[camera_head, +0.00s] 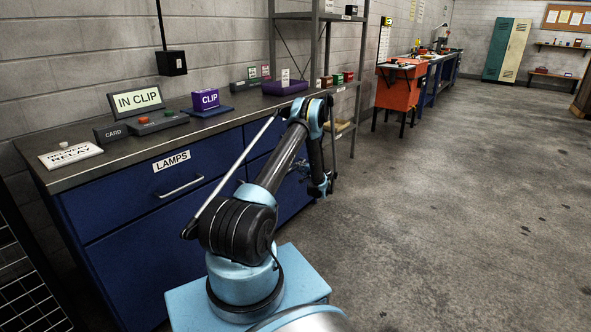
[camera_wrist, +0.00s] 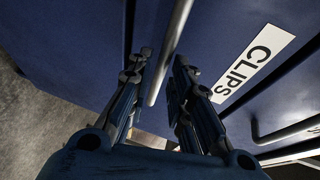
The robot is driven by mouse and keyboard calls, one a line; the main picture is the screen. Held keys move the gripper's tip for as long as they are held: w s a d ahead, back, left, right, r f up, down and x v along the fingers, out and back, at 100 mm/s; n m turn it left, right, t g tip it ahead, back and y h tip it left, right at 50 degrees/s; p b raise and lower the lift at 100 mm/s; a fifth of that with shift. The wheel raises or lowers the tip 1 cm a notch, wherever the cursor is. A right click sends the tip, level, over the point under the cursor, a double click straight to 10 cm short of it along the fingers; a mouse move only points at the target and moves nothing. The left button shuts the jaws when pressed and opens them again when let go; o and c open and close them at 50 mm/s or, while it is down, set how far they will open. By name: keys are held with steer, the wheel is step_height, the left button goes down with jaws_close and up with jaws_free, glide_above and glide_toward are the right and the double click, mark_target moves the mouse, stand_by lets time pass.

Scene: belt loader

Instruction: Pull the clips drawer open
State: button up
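The clips drawer is a dark blue front (camera_wrist: 215,35) in the wrist view, with a white CLIPS label (camera_wrist: 250,66) and a grey bar handle (camera_wrist: 168,50). It looks flush with the cabinet. My gripper (camera_wrist: 160,62) is open, one finger on each side of that handle. The bar runs between the fingertips, and I cannot tell whether either finger touches it. In the head view my gripper (camera_head: 321,188) hangs low at the right end of the blue cabinet. My arm hides much of the drawer front there, and its label does not show.
A second bar handle (camera_wrist: 290,130) lies beyond the label. In the head view, the LAMPS drawer (camera_head: 130,195) is left of my arm. The worktop (camera_head: 120,152) holds signs and small boxes. A metal shelf (camera_head: 353,105) stands at the cabinet's right end. The floor (camera_head: 450,220) right is clear.

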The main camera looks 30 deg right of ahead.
steer(key=shift+w+f, duration=0.15)
steer(key=shift+w, duration=0.7)
steer(key=shift+w+f, duration=0.15)
steer(key=shift+w, duration=0.7)
steer(key=shift+c, duration=0.6)
